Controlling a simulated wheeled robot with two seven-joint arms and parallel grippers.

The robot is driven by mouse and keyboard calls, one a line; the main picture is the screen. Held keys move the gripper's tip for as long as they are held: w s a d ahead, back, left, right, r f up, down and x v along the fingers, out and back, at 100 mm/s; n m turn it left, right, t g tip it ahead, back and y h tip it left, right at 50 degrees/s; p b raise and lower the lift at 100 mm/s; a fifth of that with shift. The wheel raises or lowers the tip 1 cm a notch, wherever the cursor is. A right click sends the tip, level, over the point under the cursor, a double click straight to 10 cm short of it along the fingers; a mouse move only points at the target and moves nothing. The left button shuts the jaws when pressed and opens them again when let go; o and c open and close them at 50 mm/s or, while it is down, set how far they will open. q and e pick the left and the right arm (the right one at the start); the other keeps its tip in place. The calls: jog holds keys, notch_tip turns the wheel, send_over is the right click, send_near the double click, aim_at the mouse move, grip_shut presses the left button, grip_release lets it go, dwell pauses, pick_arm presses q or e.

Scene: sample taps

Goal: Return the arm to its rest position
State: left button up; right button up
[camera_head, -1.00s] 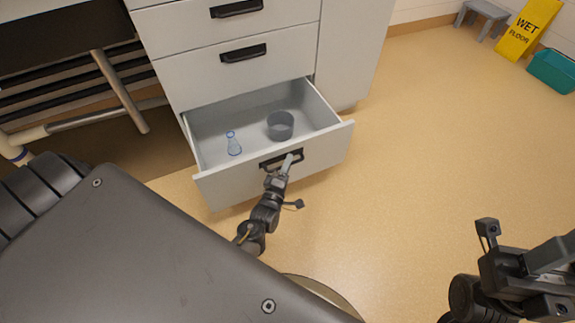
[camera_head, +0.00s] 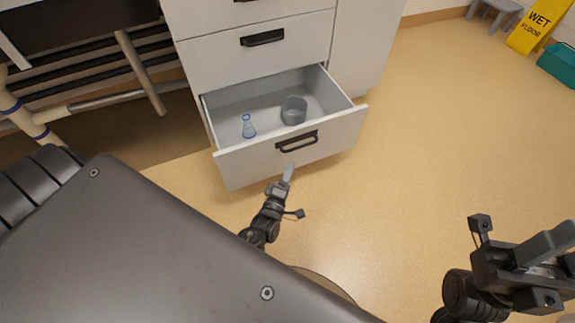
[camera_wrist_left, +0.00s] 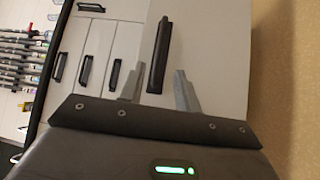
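My left gripper (camera_head: 287,174) is just in front of the open bottom drawer (camera_head: 235,168), below its dark handle (camera_head: 297,141) and apart from it. In the left wrist view its two fingers (camera_wrist_left: 160,90) stand apart with nothing between them, and the drawer handle (camera_wrist_left: 160,55) lies beyond the fingertips. My right gripper (camera_head: 550,255) is at the lower right of the head view, over the floor; whether its fingers are apart is not clear.
The drawer holds a small blue-rimmed flask (camera_head: 248,126) and a grey round container (camera_head: 293,110). Shut drawers (camera_head: 225,58) are above it. A yellow wet-floor sign (camera_head: 536,25) and a teal bin (camera_head: 558,66) stand far right. The floor between is clear.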

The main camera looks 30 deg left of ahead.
pick_arm(q)
jog(key=shift+w+d, duration=0.15)
jog(key=shift+d, duration=0.15)
